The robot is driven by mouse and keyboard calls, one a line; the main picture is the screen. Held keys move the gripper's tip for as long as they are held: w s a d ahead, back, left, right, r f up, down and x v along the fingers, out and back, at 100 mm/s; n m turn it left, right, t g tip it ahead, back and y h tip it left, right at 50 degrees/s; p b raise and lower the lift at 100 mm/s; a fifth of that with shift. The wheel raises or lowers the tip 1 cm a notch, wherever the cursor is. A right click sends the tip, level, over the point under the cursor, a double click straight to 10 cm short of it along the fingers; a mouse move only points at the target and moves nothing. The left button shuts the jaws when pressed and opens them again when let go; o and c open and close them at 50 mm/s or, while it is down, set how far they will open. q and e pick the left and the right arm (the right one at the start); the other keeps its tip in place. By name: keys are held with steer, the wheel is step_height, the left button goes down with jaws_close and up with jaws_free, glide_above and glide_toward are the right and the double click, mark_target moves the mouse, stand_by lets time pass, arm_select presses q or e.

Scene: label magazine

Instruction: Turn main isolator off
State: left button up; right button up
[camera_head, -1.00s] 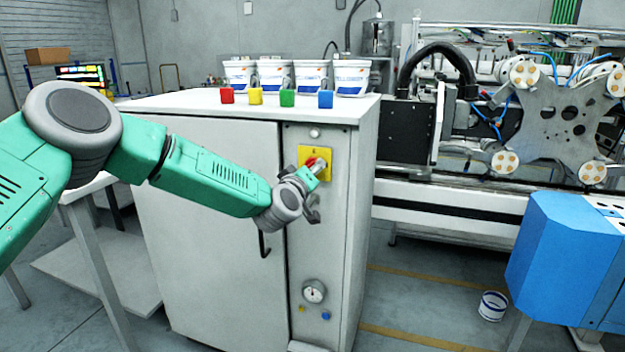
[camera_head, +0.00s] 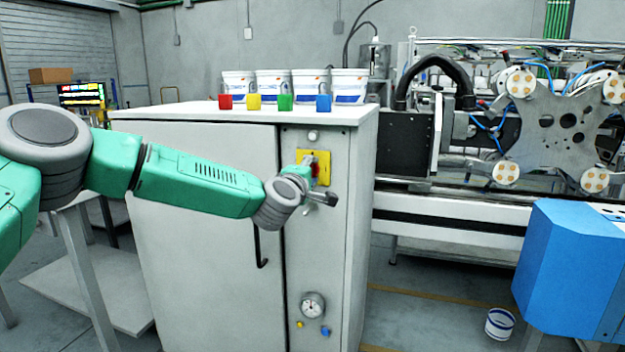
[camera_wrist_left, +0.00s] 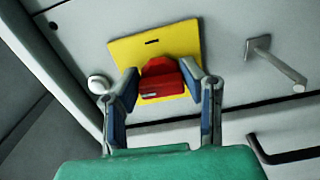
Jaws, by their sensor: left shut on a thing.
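The main isolator is a red rotary handle on a square yellow plate (camera_head: 325,160), high on the right front strip of the grey cabinet. In the left wrist view the red handle (camera_wrist_left: 161,80) sits between the fingers of my left gripper (camera_wrist_left: 163,76), against the yellow plate (camera_wrist_left: 150,48). My left gripper (camera_head: 312,170) is shut on the handle and partly covers it in the head view. The handle's exact angle is hard to read. My right gripper is not in view.
Red (camera_head: 225,101), yellow (camera_head: 254,102), green (camera_head: 286,102) and blue padlocks (camera_head: 324,103) stand on the cabinet top (camera_head: 180,113), before several white buckets. A gauge (camera_head: 312,305) is low on the front. A metal peg (camera_wrist_left: 277,62) sticks out near the plate.

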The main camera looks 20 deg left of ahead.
arm_select(q)
steer(key=shift+a+f+n, duration=0.1)
steer(key=shift+f+n, duration=0.2)
stand_by(0.4)
steer(key=o, duration=1.2)
steer(key=shift+c, duration=0.2)
steer(key=shift+a, duration=0.1)
steer(key=shift+r, duration=0.1)
steer(key=s, duration=1.2)
steer(key=shift+a, duration=0.3)
